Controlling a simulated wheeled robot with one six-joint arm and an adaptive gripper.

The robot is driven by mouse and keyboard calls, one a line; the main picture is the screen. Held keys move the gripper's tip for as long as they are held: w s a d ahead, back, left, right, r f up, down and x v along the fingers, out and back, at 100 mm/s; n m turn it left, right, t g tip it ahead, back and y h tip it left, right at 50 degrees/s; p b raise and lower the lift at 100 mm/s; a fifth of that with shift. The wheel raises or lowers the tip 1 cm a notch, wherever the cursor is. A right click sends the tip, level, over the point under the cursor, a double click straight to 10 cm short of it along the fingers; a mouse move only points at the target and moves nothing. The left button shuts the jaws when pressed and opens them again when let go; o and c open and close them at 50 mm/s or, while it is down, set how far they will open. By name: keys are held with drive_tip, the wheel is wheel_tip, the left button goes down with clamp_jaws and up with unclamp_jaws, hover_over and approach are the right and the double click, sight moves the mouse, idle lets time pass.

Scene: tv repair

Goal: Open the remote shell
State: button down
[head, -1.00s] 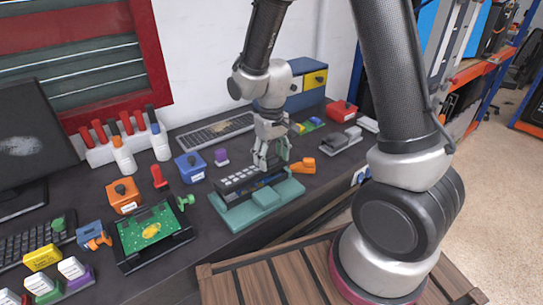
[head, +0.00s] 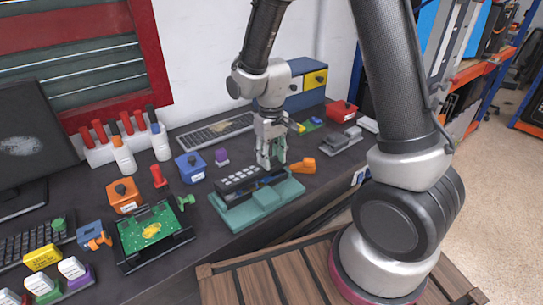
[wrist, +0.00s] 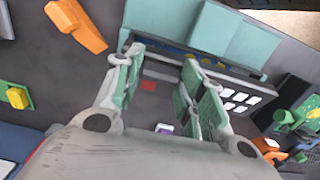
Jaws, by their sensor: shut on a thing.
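The remote's dark top shell (head: 240,180), with rows of pale buttons, lies over the teal fixture (head: 262,209) on the bench. My gripper (head: 271,164) points down at the shell's right end and is shut on it. In the wrist view my gripper's green-padded fingers (wrist: 163,72) stand apart, with the dark shell (wrist: 155,86) between them. White buttons (wrist: 236,100) show to the right of the fingers. A blue and yellow strip shows between the shell and the teal fixture (wrist: 190,24). My fingers hide part of the shell, and I cannot tell how far it is raised.
An orange tool (head: 303,165) lies just right of the fixture. A green circuit board (head: 150,229) in a black holder stands to the left. A blue box (head: 190,166) and a purple-topped piece (head: 221,157) stand behind. A keyboard (head: 215,131) lies near the wall.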

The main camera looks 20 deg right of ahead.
drive_tip(key=shift+w, duration=0.2)
drive_tip(key=w+g, duration=0.1)
drive_tip(key=w+a+r+g+h, duration=0.1)
drive_tip(key=g, duration=0.1)
drive_tip(key=shift+w+g, duration=0.1)
drive_tip(key=shift+g, duration=0.2)
drive_tip(key=shift+w+a+g+h, duration=0.25)
drive_tip(key=shift+w+g+h, duration=0.25)
drive_tip(key=shift+w+g, duration=0.6)
drive_tip(key=w+a+f+g, duration=0.1)
drive_tip(key=w+f+g, duration=0.1)
drive_tip(key=w, duration=0.3)
drive_tip(key=shift+w+a+f+h, duration=0.15)
drive_tip(key=shift+a+h, duration=0.25)
drive_tip(key=shift+f, duration=0.1)
drive_tip(key=shift+g, duration=0.3)
idle(0.3)
